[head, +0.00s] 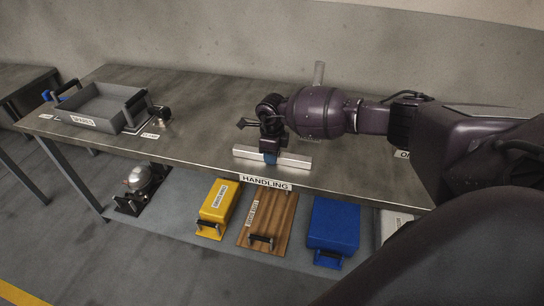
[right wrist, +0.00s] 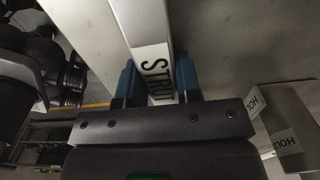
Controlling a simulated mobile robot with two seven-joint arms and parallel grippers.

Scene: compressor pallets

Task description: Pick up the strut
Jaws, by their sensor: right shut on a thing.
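The strut (head: 295,160) is a pale metal bar at the front edge of the bench, above the HANDLING label. I cannot tell whether the strut touches the bench. My left gripper is not in view.
The grey bench (head: 205,100) carries a grey tray (head: 95,121) at the left. Its middle is mostly clear. On the shelf below are a compressor (head: 140,178), a yellow case (head: 218,203), a wooden board (head: 285,208) and a blue case (head: 333,224). A wall stands behind.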

